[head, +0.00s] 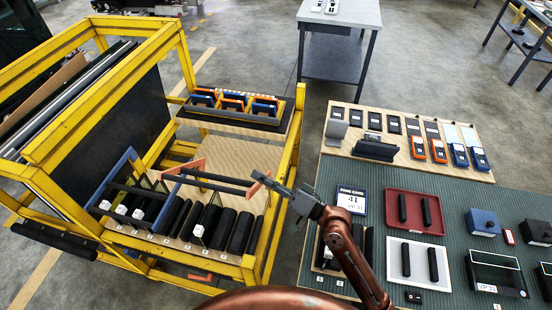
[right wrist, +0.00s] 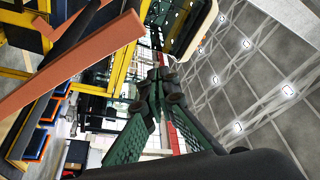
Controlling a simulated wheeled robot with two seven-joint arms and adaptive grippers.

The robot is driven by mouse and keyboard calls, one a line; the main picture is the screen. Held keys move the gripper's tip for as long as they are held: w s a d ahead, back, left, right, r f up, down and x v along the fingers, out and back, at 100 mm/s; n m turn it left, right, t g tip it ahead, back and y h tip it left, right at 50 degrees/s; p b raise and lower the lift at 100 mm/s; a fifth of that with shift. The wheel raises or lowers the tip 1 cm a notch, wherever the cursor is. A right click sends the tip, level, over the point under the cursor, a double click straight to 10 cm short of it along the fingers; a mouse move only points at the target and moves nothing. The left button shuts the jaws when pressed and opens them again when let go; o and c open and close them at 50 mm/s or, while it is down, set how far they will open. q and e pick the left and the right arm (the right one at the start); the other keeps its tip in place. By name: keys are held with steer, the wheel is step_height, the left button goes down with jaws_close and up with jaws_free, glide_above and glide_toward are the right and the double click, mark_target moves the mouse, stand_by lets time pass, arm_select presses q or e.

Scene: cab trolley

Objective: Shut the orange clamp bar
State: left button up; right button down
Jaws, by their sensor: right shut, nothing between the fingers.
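The orange clamp bar (head: 257,184) is on the yellow trolley, above the row of black cylinders (head: 210,219). Its orange end pieces show at left and right, with dark rods running between them. In the right wrist view a long orange bar (right wrist: 78,72) crosses the upper left, close to the camera. My right gripper (head: 278,186) is beside the right orange end, at the trolley's right side. Its green fingers (right wrist: 157,85) are shut and empty in the right wrist view. I cannot tell whether it touches the bar. My left gripper is not in view.
The yellow trolley (head: 264,240) has an upright post just right of the bar. A blue frame (head: 111,182) stands left of it, and a tray of blue and orange devices (head: 232,107) lies behind. A green-topped bench (head: 375,222) with trays stands at the right.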

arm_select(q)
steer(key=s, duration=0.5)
arm_select(e)
steer(key=shift+s+f, duration=1.65)
steer(key=shift+s, duration=0.75)
arm_select(q)
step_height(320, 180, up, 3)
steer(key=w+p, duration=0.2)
steer(key=p, duration=0.1)
arm_select(e)
step_height(320, 180, up, 4)
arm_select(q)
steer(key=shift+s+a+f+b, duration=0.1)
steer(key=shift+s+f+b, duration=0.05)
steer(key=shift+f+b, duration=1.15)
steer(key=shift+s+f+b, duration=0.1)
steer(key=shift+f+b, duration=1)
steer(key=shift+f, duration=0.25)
arm_select(e)
steer(key=s+d+f, duration=0.1)
steer(key=d+f, duration=0.2)
steer(key=d, duration=0.5)
steer(key=shift+s+d+f, duration=0.15)
steer(key=shift+s+d, duration=0.05)
steer(key=shift+d, duration=0.2)
